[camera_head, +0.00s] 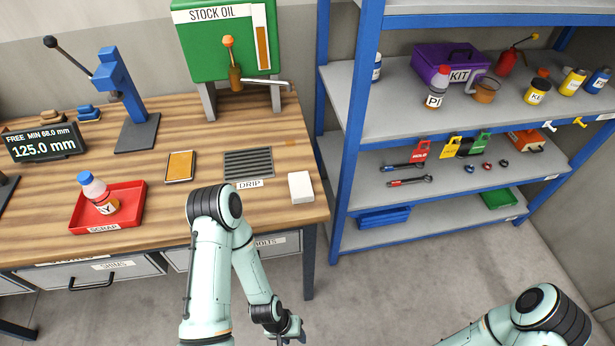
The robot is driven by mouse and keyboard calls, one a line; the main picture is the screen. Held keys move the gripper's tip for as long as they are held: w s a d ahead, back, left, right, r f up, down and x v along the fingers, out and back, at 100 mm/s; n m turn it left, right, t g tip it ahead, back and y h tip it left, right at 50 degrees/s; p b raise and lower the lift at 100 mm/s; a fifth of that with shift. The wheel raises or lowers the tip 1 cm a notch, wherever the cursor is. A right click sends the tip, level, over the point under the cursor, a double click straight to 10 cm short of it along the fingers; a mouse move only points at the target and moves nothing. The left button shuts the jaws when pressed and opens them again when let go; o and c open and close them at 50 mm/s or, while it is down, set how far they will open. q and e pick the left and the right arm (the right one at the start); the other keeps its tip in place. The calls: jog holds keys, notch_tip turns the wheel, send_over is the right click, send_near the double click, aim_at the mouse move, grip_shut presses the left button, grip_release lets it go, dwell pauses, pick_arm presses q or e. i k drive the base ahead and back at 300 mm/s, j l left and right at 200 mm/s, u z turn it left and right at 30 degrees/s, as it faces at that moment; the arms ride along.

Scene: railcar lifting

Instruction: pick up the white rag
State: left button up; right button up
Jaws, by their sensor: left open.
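The white rag (301,187) looks like a small folded white block. It lies flat on the wooden workbench (285,135), near the bench's right front corner. My left gripper (293,336) is low at the bottom of the view, in front of the bench and below its top, well apart from the rag. It is open, and nothing shows between its fingers, which are partly cut off by the picture edge. My right arm (540,315) enters at the bottom right, and its gripper is outside the view.
A dark drip grate (248,163) lies left of the rag. A green stock oil tank (225,40) stands behind. A red scrap tray (130,200) holding a bottle (98,192) and a brown pad (179,166) are further left. A blue-framed shelf (345,170) stands close on the right.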

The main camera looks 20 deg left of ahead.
aim_at(301, 187)
jog(key=i+l, duration=0.15)
jog(key=l, duration=0.15)
jog(key=i+l, duration=0.1)
jog(key=l, duration=0.2)
jog(key=i+l+u, duration=0.1)
jog(key=l, duration=0.2)
jog(key=i+l+u, duration=0.1)
jog(key=u, duration=1.45)
